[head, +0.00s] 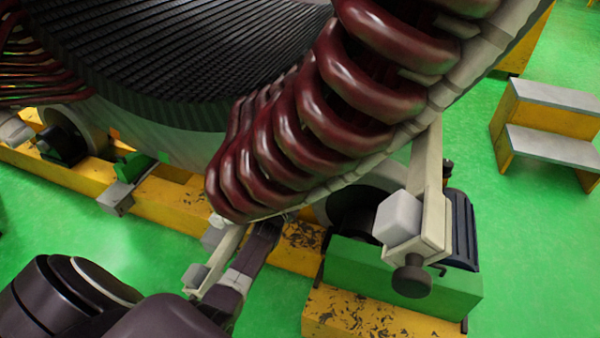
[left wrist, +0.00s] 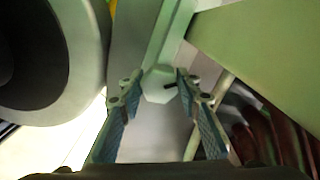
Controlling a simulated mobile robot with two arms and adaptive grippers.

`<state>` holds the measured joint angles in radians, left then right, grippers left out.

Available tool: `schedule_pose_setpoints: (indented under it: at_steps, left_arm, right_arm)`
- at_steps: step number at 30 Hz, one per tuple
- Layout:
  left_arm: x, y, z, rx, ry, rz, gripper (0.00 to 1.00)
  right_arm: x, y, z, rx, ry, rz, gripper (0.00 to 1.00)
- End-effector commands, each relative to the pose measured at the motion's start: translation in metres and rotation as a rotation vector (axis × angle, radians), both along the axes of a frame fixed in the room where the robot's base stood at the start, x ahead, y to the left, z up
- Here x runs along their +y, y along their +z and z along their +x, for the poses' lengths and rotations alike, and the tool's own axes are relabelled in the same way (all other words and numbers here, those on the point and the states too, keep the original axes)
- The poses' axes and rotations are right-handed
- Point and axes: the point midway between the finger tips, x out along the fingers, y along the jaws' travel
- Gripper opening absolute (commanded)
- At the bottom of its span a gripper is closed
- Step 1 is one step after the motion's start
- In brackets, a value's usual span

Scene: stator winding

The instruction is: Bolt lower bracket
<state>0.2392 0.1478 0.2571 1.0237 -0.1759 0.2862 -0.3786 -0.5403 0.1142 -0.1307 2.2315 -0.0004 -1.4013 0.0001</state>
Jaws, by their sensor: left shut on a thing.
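My left gripper (head: 262,238) reaches in from the bottom left, under the lower end of the stator's dark red coils (head: 265,175). In the left wrist view its two fingers (left wrist: 159,78) stand on either side of a pale hexagonal bolt head (left wrist: 158,88), shut on it. A pale bracket (head: 222,258) with a small grey block stands beside the gripper, below the coils. A second pale bracket (head: 432,215) with a larger grey block and dark knob hangs at the right. Where the bolt meets a bracket is hidden in the head view.
The yellow base beam (head: 165,207) runs below the stator. A green roller support (head: 345,268) stands right of my gripper. Yellow-sided steps (head: 550,125) stand at the right. The green floor is clear between them.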

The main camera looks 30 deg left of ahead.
Motion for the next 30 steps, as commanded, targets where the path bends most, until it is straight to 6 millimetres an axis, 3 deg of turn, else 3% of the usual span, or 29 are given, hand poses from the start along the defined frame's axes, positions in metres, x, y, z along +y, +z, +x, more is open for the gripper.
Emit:
schedule_pose_setpoints:
  at_steps: [12,30]
  left_arm:
    - [0.0,-0.003,-0.001,0.063,-0.001,0.243,0.07]
    - [0.0,-0.002,-0.001,0.077,-0.001,0.3,0.07]
  right_arm:
    - [0.0,0.019,-0.005,-0.007,-0.003,0.002,0.44]
    - [-0.002,0.028,-0.004,-0.017,0.0,-0.002,0.44]
